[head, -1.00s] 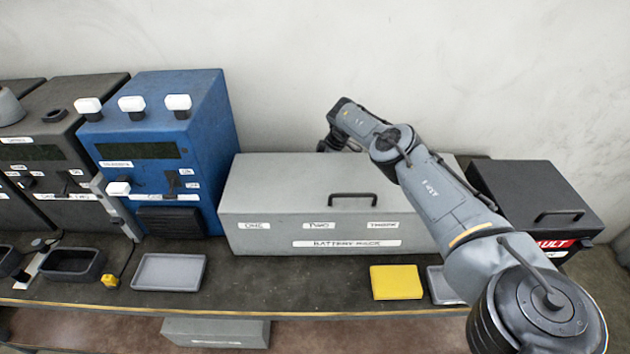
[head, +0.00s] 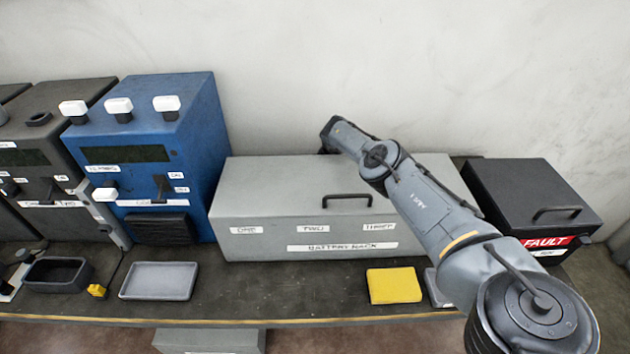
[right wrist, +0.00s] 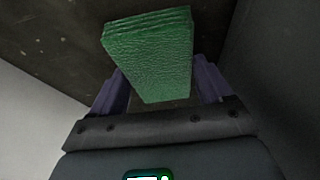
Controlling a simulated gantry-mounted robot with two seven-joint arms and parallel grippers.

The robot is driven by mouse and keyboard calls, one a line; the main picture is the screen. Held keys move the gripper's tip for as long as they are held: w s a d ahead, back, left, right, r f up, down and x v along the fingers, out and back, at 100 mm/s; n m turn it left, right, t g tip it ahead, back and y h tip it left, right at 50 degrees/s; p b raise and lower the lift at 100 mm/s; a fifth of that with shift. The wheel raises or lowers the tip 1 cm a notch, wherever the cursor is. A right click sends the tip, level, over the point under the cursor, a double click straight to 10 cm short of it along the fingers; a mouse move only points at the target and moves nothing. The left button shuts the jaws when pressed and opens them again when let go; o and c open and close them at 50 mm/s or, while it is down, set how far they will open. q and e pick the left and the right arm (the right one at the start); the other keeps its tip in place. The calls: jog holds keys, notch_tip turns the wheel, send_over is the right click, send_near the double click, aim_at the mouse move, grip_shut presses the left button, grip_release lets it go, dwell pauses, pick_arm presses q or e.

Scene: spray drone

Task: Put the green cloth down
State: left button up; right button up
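The green cloth (right wrist: 150,55) is a thick folded block that shows in the right wrist view. It sits between the two fingers of my right gripper (right wrist: 162,85), at a tilt, and the fingers appear closed against its sides. A dark surface shows beyond the cloth; I cannot tell whether the cloth touches it. In the head view my right arm reaches behind the long grey battery rack (head: 270,215), so the gripper and the green cloth are hidden there. My left gripper is not in view.
A yellow cloth (head: 395,286) and a grey tray (head: 160,281) lie on the bench's front part. A blue unit (head: 150,150) stands left of the rack, a black fault box (head: 530,190) right. Bench (head: 275,290) between tray and yellow cloth is clear.

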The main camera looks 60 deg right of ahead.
jog(key=o, duration=0.3)
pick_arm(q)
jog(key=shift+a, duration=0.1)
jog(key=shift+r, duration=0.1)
pick_arm(e)
jog(key=shift+s+r+p, duration=0.15)
jog(key=shift+r+p, duration=0.35)
jog(key=shift+r, duration=0.15)
pick_arm(q)
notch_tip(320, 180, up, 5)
jog(key=p, duration=0.4)
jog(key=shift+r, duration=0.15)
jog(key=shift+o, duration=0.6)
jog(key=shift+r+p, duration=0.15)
jog(key=shift+p, duration=0.2)
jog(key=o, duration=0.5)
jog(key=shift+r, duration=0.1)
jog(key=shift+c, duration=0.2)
pick_arm(e)
jog(key=v, duration=1.1)
